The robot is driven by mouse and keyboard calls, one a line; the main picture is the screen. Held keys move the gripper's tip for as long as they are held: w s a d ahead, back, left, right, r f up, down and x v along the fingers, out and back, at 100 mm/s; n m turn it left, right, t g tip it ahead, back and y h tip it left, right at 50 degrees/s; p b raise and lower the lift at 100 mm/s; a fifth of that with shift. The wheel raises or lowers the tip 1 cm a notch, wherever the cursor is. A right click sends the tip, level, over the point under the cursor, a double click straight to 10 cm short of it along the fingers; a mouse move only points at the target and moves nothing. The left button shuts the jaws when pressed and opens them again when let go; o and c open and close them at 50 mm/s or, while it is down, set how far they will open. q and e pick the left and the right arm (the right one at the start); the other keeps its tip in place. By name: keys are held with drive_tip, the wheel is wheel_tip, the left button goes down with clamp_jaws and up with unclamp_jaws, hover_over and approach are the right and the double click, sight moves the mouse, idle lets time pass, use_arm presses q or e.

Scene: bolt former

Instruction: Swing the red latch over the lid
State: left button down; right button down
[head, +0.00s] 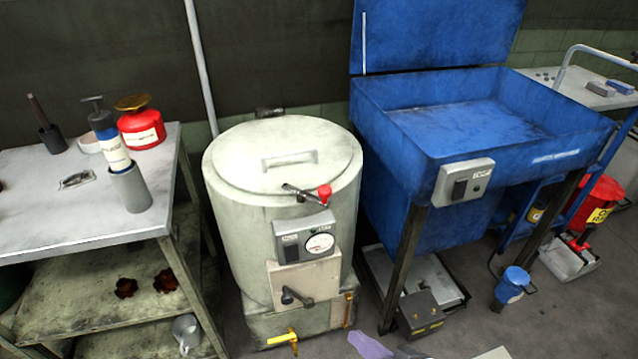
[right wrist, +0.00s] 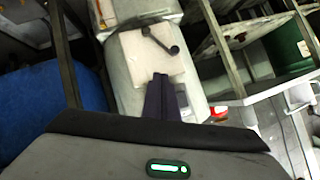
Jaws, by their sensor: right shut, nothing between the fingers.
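The red latch (head: 324,192) is a red knob on a short dark lever at the front upper rim of the pale green drum (head: 225,225). Its lever points up and left to the lid's front edge; I cannot tell whether it overlaps the lid. The round lid (head: 240,165) lies closed on top, with a flat handle in its middle. My right gripper (head: 360,339) is low in front of the drum, below and apart from the latch. In the right wrist view its fingers (right wrist: 160,78) are together and empty, below the drum's front lever. My left gripper is not in view.
A control box with a gauge (head: 320,243) and a front lever (head: 290,295) stick out below the latch. A blue wash basin (head: 400,150) stands close on the right. A metal worktable (head: 100,215) with bottles stands on the left. Space above the lid is clear.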

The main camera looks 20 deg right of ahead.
drive_tip(key=w+d+r+m+t+b, duration=0.1)
drive_tip(key=w+d+r+m+t, duration=0.25)
drive_tip(key=w+r+m, duration=0.4)
drive_tip(key=w+d+r+m+t, duration=0.35)
drive_tip(key=w+r, duration=0.45)
drive_tip(key=r, duration=0.5)
use_arm(q)
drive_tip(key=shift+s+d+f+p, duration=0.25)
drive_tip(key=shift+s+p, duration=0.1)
drive_tip(key=shift+p, duration=0.1)
use_arm(e)
drive_tip(key=w+a, duration=0.5)
drive_tip(key=w, duration=0.2)
drive_tip(key=shift+f+y, duration=0.25)
drive_tip(key=shift+y, duration=0.15)
drive_tip(key=shift+a, duration=0.2)
